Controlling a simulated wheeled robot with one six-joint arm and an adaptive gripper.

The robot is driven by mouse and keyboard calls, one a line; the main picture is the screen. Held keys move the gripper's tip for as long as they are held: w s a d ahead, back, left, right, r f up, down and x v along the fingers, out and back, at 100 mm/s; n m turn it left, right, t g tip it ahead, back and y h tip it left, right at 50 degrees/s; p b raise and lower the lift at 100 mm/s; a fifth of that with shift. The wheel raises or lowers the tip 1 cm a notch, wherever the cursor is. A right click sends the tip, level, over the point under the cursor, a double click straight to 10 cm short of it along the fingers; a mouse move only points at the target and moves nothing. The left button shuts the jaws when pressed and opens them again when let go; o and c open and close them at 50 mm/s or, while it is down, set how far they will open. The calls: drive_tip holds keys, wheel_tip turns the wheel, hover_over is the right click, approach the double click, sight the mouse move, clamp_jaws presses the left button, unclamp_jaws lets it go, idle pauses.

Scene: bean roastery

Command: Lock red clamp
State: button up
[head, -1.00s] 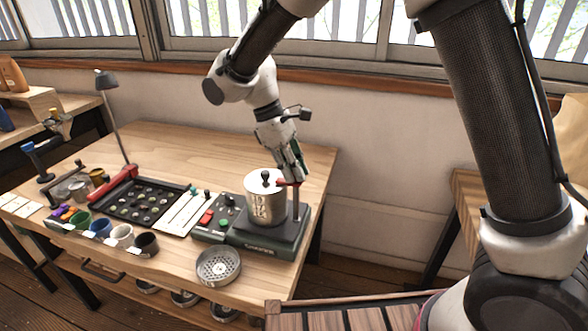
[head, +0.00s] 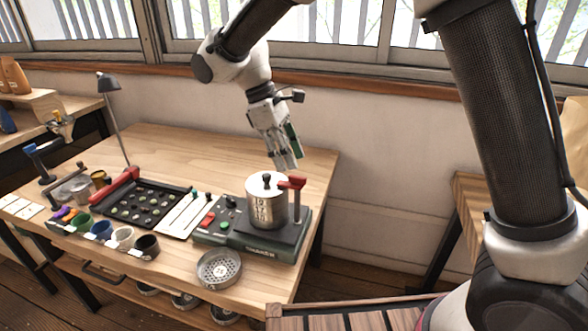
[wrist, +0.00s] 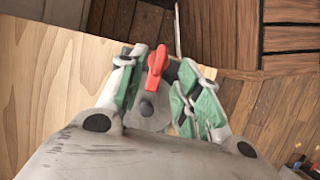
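The red clamp (head: 292,182) sits at the top of a dark post (head: 298,208) beside the metal canister (head: 263,205). Its red arm reaches left to the edge of the canister's lid, though I cannot tell whether it presses on it. The canister stands upright on the green-and-black machine base (head: 272,243). My gripper (head: 284,167) hangs above the clamp, pointing down, apart from it and empty. In the wrist view, the red clamp (wrist: 156,66) shows between the spread green-padded fingers (wrist: 160,92), above the grey lid.
A control box (head: 215,220) with red and green buttons is left of the canister. A round perforated tray (head: 219,268) lies at the table's front. A black sample tray (head: 139,206) and several cups stand further left. The table behind the canister is clear.

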drive_tip(key=v, duration=0.7)
drive_tip(key=s+d+r+m+t+y, duration=0.1)
drive_tip(key=s+d+m, duration=0.3)
drive_tip(key=d, duration=0.8)
drive_tip(key=s+d+r+m+t+y, duration=0.1)
drive_tip(key=s+d+m+t, duration=0.2)
drive_tip(key=d, duration=1)
drive_tip(key=s+d+r+m+t+y, duration=0.1)
drive_tip(key=s+d+m, duration=0.5)
drive_tip(key=s+d, duration=0.6)
drive_tip(key=shift+d+r+m+t+y, duration=0.15)
drive_tip(key=shift+r+m+t+y, duration=0.25)
drive_tip(key=shift+t+y, duration=0.15)
